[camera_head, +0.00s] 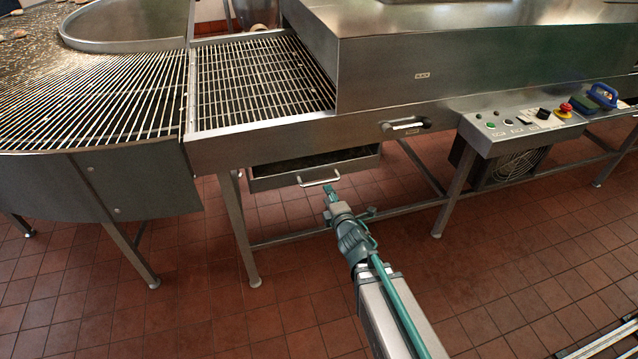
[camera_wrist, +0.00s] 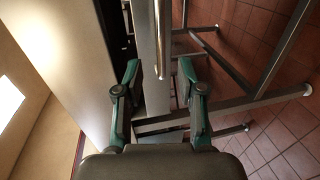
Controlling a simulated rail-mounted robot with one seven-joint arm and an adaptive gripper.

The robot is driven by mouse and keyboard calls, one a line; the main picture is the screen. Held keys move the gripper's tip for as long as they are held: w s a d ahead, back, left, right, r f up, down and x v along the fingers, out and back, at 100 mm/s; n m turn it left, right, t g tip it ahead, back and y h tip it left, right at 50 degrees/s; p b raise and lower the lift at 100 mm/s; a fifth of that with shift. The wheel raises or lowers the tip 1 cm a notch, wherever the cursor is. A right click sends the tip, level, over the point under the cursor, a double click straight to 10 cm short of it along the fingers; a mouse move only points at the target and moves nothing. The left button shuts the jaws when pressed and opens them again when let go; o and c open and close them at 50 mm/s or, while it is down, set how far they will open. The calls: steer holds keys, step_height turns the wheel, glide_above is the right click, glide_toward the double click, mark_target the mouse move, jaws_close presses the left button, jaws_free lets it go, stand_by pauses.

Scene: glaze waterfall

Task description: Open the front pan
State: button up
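The front pan (camera_head: 272,183) is a shallow metal tray with a dark inside. It hangs under the grated conveyor frame, and part of its inside shows below the frame's edge. A pale bar handle (camera_head: 318,181) sits on its front face. My gripper (camera_head: 330,190) is just in front of the pan, close to the right end of the handle. In the wrist view my gripper (camera_wrist: 160,70) has its two green fingers apart. The pan's front (camera_wrist: 145,50) and the handle bar (camera_wrist: 160,40) show ahead between the fingertips. Whether a finger touches the handle I cannot tell.
The conveyor grate (camera_head: 262,75) and a steel housing (camera_head: 440,65) stand above. A control box (camera_head: 520,128) with buttons is at the right. Metal legs (camera_head: 238,230) and a low cross bar stand near the pan. The tiled floor in front is mostly clear.

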mark_target(322, 183)
steer(key=x, duration=0.9)
steer(key=shift+c, duration=0.2)
jaws_close()
